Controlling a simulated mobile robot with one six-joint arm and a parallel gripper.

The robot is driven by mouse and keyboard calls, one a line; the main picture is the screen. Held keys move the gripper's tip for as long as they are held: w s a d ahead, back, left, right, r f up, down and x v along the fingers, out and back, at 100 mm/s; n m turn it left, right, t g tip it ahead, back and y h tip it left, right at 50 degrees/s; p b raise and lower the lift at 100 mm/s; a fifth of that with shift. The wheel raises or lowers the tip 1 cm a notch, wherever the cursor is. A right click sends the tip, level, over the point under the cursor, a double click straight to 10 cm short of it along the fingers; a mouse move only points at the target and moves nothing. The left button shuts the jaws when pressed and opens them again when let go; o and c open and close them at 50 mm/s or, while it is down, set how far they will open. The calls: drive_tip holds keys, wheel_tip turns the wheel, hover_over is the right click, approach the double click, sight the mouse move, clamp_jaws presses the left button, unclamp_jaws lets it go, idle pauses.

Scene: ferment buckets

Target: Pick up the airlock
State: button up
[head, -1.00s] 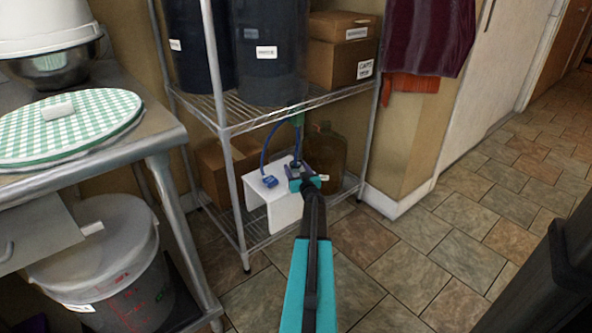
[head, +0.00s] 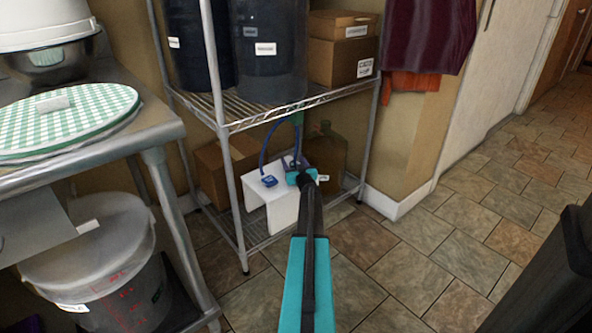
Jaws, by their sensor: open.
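I cannot clearly pick out the airlock; it may be small or hidden by my gripper. My gripper (head: 293,163), at the end of the teal and black arm, is open at the right side of a white stand (head: 284,212) on the lower wire shelf. A small blue piece (head: 269,181) rests on top of the stand, left of my gripper. A blue tube (head: 264,150) curves up from near it to a green part (head: 297,119) under the upper shelf. A brownish jug (head: 327,157) stands behind and right of my gripper. Contact between the fingers and anything is too small to tell.
The upper wire shelf (head: 255,117) bears dark buckets (head: 268,75) and cardboard boxes (head: 336,64); its front post stands left of the white stand. A metal table (head: 150,135) and a lidded bucket (head: 95,255) are at left.

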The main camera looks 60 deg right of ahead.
drive_tip(key=shift+c, duration=0.2)
drive_tip(key=c, duration=1.1)
drive_tip(key=shift+r, duration=0.15)
drive_tip(key=shift+r+p, duration=0.75)
drive_tip(key=shift+r, duration=0.1)
drive_tip(key=shift+r+p, duration=0.6)
drive_tip(key=shift+r, duration=0.3)
drive_tip(key=s+a+p, duration=0.1)
drive_tip(key=s+a, duration=0.1)
drive_tip(key=a, duration=0.2)
drive_tip(key=s+a+p, duration=0.1)
drive_tip(key=s+a, duration=0.2)
drive_tip(key=s+a+r+p, duration=0.1)
drive_tip(key=s+a, duration=0.1)
drive_tip(key=a, duration=0.2)
drive_tip(key=shift+s+a, duration=0.15)
drive_tip(key=shift+a, duration=0.15)
drive_tip(key=shift+s+a+r+p, duration=0.1)
drive_tip(key=shift+s+a+p, duration=0.1)
drive_tip(key=shift+s+a, duration=0.25)
drive_tip(key=shift+s+a+p, duration=0.2)
drive_tip(key=shift+a, duration=0.35)
